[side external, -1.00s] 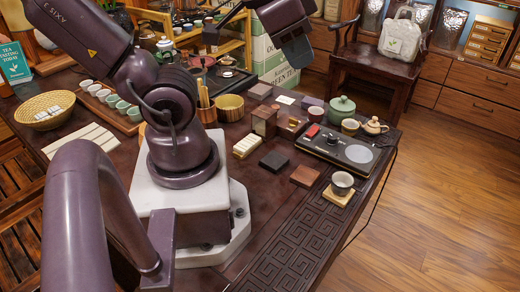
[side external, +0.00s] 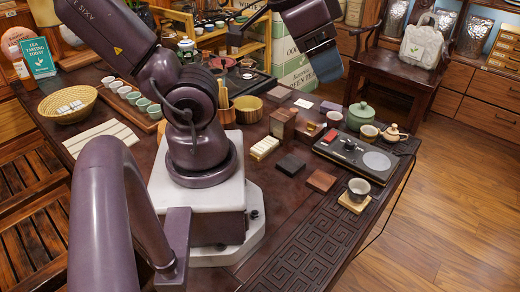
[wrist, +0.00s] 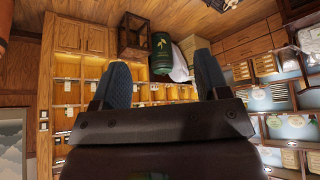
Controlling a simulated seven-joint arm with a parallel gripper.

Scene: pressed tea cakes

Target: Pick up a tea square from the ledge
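My gripper (wrist: 160,75) shows two blue fingers set well apart, with nothing held between them, in the wrist view. In the side view its blue-grey end (side external: 321,62) hangs high at the top, well above the table. Several flat squares that look like tea squares lie below: a black one (side external: 291,164), a red-brown one (side external: 321,180), a brown one (side external: 280,93), a pale one (side external: 303,103) and a purple-grey one (side external: 330,107). A low wooden piece (side external: 309,132) beside a brown block (side external: 282,123) may be the ledge; I cannot tell. The wrist view shows no squares.
A dark tray (side external: 355,153) carries a red item and a pale disc. A green lidded pot (side external: 361,116) and small cups stand behind it. A cup (side external: 358,188) sits on a wooden coaster at the right edge. The carved front strip (side external: 310,240) is clear.

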